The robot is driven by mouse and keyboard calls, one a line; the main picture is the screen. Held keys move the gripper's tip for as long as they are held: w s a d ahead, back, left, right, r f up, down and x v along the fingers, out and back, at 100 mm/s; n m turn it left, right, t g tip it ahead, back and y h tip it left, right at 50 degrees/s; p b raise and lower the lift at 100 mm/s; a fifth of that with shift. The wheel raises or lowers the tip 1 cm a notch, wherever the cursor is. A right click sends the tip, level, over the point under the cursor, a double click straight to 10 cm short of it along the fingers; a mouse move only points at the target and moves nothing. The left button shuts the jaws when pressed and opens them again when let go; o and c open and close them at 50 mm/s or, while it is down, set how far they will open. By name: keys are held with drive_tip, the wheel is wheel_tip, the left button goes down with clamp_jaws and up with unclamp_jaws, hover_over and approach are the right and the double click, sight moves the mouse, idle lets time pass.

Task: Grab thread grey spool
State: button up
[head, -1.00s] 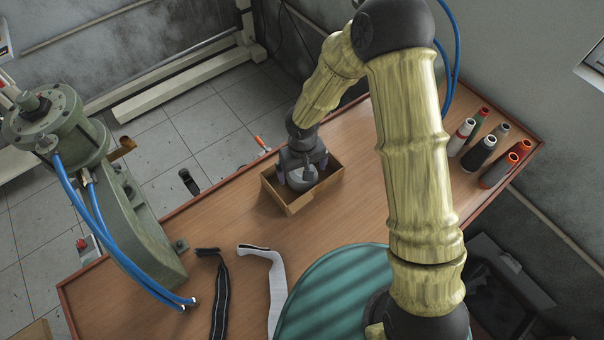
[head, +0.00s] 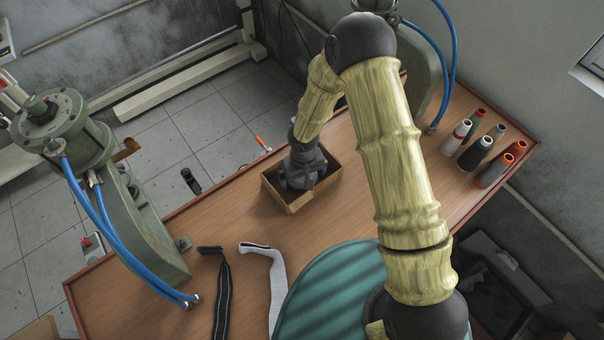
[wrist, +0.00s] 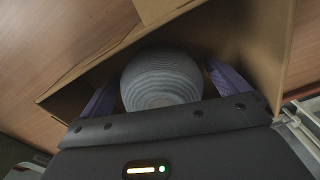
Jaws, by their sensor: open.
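A grey, ridged, rounded thread spool (wrist: 162,80) sits in the open cardboard box (wrist: 262,45), seen from close above in the wrist view. My gripper (wrist: 165,70) is open, with one purple finger on each side of the spool. There is a gap at the right finger; whether the left one touches is unclear. In the head view my gripper (head: 302,178) is down inside the box (head: 298,206) on the wooden table, and it hides the spool there.
Several thread spools (head: 476,152), black, grey, green and red-orange, stand at the table's right end. A green pneumatic press (head: 140,230) with blue hoses is at left. A black strap (head: 221,300) and a white strap (head: 276,290) lie in front. The table between box and straps is clear.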

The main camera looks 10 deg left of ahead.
idle(0.3)
drive_tip(key=c, duration=1.1)
drive_tip(key=shift+o, duration=0.2)
drive_tip(key=shift+r, duration=0.15)
wheel_tip(320, 180, up, 10)
drive_tip(key=shift+f+b, duration=0.1)
drive_tip(key=shift+b, duration=1)
